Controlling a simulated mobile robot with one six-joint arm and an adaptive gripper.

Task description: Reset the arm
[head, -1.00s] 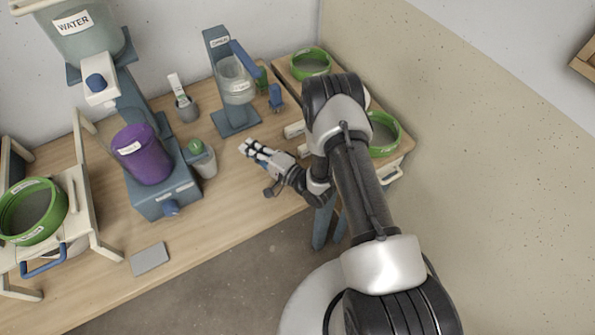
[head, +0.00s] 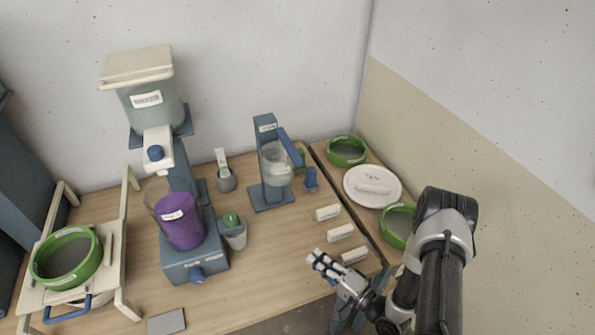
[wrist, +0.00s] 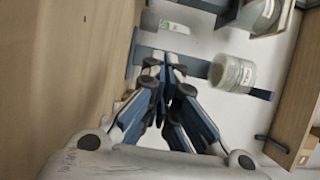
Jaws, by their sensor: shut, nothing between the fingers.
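My gripper (head: 316,258) is over the front right part of the wooden table (head: 272,275) in the head view, left of the lower right corner where my arm rises. In the wrist view my gripper's blue-grey fingers (wrist: 167,80) come together at their tips, with nothing between them. It is apart from the objects on the table.
A purple bucket (head: 180,222) stands on a blue machine below a water tank (head: 150,105). A blue stand holds a clear jar (head: 277,165). White blocks (head: 340,233), green sieves (head: 346,151) and a white lid (head: 372,187) lie right. A framed green sieve (head: 66,258) stands left.

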